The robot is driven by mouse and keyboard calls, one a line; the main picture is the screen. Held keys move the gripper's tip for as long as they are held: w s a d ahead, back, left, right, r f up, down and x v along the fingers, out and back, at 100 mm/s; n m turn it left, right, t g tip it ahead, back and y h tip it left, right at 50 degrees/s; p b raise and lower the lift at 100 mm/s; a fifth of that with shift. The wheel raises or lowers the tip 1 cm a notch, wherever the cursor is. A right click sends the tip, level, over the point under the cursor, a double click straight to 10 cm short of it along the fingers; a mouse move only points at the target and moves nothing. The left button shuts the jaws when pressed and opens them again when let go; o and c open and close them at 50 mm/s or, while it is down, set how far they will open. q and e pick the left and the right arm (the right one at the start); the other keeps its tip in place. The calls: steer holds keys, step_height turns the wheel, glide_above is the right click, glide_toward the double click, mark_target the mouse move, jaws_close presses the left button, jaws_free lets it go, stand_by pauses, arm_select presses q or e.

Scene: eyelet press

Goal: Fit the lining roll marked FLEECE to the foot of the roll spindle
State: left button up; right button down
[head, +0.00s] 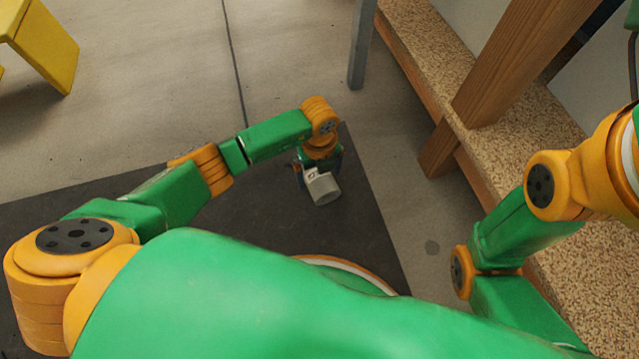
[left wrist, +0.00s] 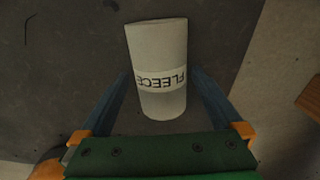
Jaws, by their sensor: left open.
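The roll marked FLEECE (head: 323,189) is a pale grey-white cylinder below my left gripper in the head view. In the left wrist view the roll (left wrist: 158,50) shows its printed label upside down. My left gripper (head: 318,172) is open. Its two blue fingers (left wrist: 162,76) lie on either side of the roll's near part, with a narrow gap showing on each side. I cannot tell whether the roll rests on the dark mat. My right gripper is outside both views; only my right arm shows. I do not see the roll spindle.
A dark mat (head: 255,225) covers the floor around the roll. A speckled bench (head: 425,60) with wooden posts (head: 505,60) runs along the right. A grey metal leg (head: 362,45) stands at the top. A yellow stool (head: 42,40) is at top left. Open concrete floor lies between.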

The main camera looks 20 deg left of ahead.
arm_select(q)
steer(key=shift+f, duration=0.65)
steer(key=shift+r, duration=0.2)
steer(key=c, duration=1.4)
steer(key=shift+r, duration=0.1)
